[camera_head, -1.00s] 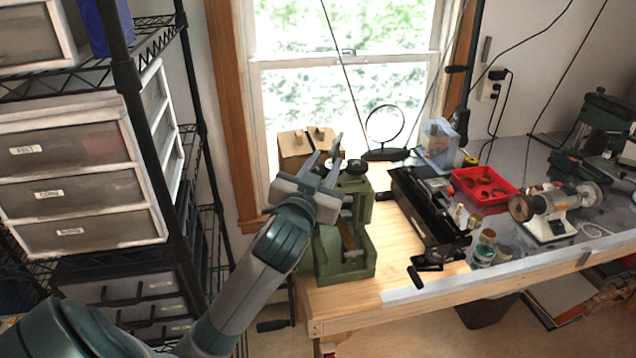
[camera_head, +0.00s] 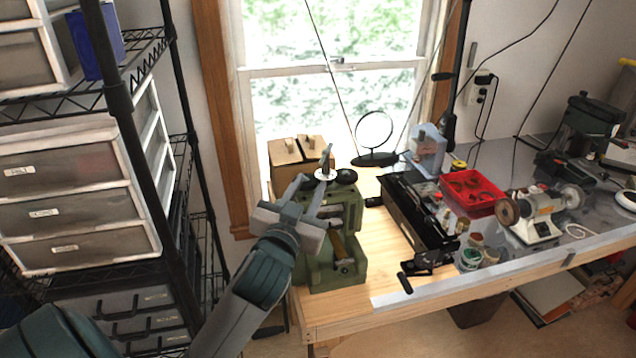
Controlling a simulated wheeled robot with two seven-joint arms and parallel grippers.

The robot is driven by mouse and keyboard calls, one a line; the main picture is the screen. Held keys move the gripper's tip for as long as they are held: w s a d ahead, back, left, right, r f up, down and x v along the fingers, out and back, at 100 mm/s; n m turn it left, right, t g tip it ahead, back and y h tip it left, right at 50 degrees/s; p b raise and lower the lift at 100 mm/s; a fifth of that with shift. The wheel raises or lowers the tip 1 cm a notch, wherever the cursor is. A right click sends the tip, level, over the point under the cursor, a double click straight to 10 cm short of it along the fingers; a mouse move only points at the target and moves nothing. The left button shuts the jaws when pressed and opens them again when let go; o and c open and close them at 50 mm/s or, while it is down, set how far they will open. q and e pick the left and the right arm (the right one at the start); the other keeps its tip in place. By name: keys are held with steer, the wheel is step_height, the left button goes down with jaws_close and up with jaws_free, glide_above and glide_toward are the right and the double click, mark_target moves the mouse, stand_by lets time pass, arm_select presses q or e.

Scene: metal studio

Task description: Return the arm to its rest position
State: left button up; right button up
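My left arm, grey and teal, comes up from the bottom left. Its gripper (camera_head: 314,181) is open, with two grey fingers pointing up and apart and nothing visible between them. In the picture it overlaps the upper left of a green machine (camera_head: 335,273) on the wooden bench (camera_head: 345,309). I cannot tell whether it touches the machine. Part of the machine is hidden behind the gripper. My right gripper is not in view.
A black wire shelf with white drawer units (camera_head: 75,188) stands close on the left. A window is behind.

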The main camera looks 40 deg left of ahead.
arm_select(q)
steer(key=s+d+f+m+g+h, duration=0.15)
steer(key=s+f, duration=0.25)
steer(key=f, duration=0.4)
steer(key=s+d+f+g+h, duration=0.1)
steer(key=s+d+f+g, duration=0.25)
steer(key=f, duration=0.45)
steer(key=s+d+f+g+h, duration=0.15)
steer(key=s+f, duration=0.25)
steer(key=f, duration=0.4)
steer(key=s+d+f+m+g+h, duration=0.1)
steer(key=s+d+f+g, duration=0.4)
steer(key=s, duration=0.4)
steer(key=s+d+f+m+g+h, duration=0.15)
steer(key=s+d+f, duration=0.25)
steer(key=s+f, duration=0.4)
step_height(320, 180, down, 32)
steer(key=s+g+b, duration=0.2)
steer(key=b, duration=0.3)
steer(key=s+a+f+b, duration=0.1)
steer(key=s+f+b, duration=0.1)
steer(key=s+f, duration=0.7)
steer(key=s+a+f+g+b, duration=0.1)
steer(key=s+a+f+b, duration=0.1)
steer(key=s+f, duration=0.7)
step_height(320, 180, down, 6)
steer(key=shift+a+r+b, duration=0.2)
steer(key=shift+b, duration=0.6)
